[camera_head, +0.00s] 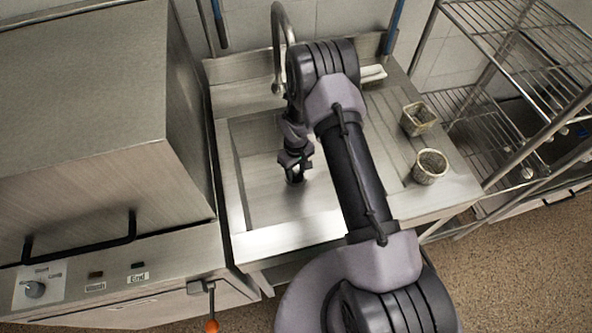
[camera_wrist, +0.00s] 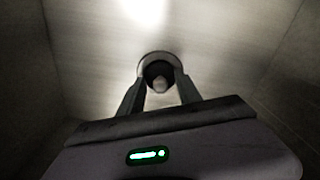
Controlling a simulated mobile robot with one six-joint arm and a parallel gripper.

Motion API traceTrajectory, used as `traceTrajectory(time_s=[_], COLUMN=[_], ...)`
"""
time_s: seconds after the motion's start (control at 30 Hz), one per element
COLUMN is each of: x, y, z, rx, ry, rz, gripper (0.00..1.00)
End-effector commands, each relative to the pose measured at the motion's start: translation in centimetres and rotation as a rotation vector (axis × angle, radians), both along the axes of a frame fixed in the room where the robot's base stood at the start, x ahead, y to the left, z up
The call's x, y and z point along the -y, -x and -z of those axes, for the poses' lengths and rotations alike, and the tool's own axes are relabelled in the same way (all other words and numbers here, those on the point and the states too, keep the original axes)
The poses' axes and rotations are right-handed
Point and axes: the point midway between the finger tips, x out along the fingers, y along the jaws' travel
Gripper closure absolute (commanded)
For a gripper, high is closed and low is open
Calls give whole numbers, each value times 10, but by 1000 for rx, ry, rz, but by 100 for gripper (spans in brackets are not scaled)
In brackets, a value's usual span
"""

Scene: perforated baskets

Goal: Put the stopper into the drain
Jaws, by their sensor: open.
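In the wrist view, the round drain (camera_wrist: 143,59) shows as a pale ring with a dark middle in the sink floor.
The sink basin (camera_head: 255,212) has walls close around my gripper. A curved faucet (camera_head: 279,45) stands behind it. Two perforated baskets (camera_head: 431,167) (camera_head: 418,119) stand on the drainboard at right. A boxy metal machine (camera_head: 85,100) is at left, a wire rack (camera_head: 520,90) at right.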

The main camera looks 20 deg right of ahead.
Motion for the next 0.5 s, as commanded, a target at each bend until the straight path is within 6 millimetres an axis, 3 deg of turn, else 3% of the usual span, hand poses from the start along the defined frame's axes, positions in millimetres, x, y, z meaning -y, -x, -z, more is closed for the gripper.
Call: traceTrajectory(time_s=[0.3,0.5], x=[0,0], y=[-1,-1], z=[-91,-117], rx=[3,2], ry=[0,0], rz=[-1,0], gripper=[59,59])
